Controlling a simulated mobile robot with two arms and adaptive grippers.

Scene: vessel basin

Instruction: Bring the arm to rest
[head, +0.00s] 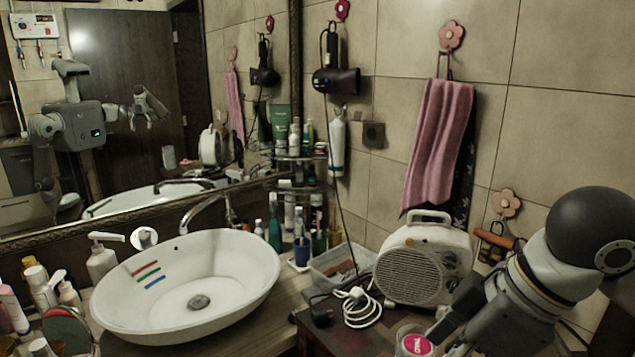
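My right arm reaches in from the right edge, bent downward. My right gripper (462,328) is low at the bottom right, in front of the white fan heater. Its fingers are partly cut off by the bottom edge, so I cannot tell whether they are open or shut. My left gripper is not directly in view. The mirror (120,60) shows my reflection, with one arm raised.
A white vessel basin (215,268) with red, green and blue stripes stands on the counter. Bottles crowd its left side and the corner shelf. A fan heater (425,260) with a coiled white cable (360,307) stands right of centre. A pink towel (440,140) hangs above.

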